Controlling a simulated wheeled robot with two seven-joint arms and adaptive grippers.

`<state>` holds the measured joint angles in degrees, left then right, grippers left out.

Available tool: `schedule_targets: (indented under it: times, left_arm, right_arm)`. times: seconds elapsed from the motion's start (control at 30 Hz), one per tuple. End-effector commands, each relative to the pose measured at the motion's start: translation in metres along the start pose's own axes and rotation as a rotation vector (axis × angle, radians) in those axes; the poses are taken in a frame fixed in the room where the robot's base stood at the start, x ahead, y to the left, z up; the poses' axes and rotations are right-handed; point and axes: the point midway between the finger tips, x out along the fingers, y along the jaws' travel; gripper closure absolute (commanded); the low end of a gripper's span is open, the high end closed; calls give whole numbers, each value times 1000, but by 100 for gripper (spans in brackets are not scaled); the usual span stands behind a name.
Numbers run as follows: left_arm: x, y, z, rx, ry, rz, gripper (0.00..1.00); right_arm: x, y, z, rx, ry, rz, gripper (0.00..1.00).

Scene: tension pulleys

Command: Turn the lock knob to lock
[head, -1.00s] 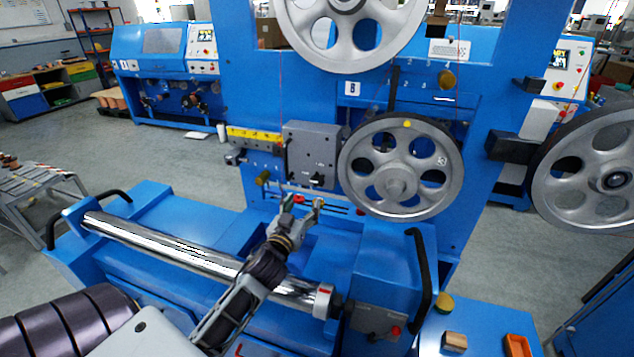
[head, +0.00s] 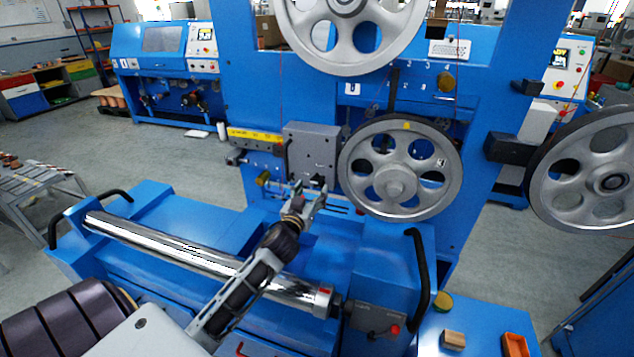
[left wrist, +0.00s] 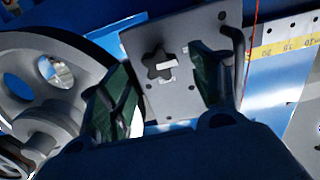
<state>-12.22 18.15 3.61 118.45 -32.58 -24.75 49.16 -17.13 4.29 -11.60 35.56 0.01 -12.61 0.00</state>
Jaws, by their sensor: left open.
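The lock knob is a black star-shaped knob (left wrist: 158,63) on a grey plate (left wrist: 185,95) in the left wrist view. In the head view the grey box (head: 312,148) stands left of the spoked pulley, and dark knob parts at its lower edge are partly hidden by my gripper. My left gripper (head: 309,191) is open and empty, just below and in front of the box. In the left wrist view its two dark green fingers (left wrist: 164,90) stand on either side of the knob, apart from it as far as I can tell. My right gripper is out of view.
A large spoked pulley (head: 400,168) sits close right of the gripper. A yellow scale strip (head: 254,135) lies left of the box, and a thin red wire (left wrist: 252,50) runs beside it. A chrome roller (head: 190,255) lies below my left arm.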

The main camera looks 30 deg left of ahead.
Motion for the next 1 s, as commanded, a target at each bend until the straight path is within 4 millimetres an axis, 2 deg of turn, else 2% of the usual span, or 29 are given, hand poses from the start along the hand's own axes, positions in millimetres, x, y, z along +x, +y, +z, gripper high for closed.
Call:
schedule_targets:
  times: [0.3, 0.6, 1.0]
  left_arm:
    - [26, 0, -1, 0, 1, 1, 37]
    - [49, 0, -1, 1, 1, 0, 37]
    - [59, 0, 0, 1, 0, 0, 37]
  right_arm:
    - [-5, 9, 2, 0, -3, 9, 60]
    - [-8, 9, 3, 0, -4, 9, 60]
    - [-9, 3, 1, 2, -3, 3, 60]
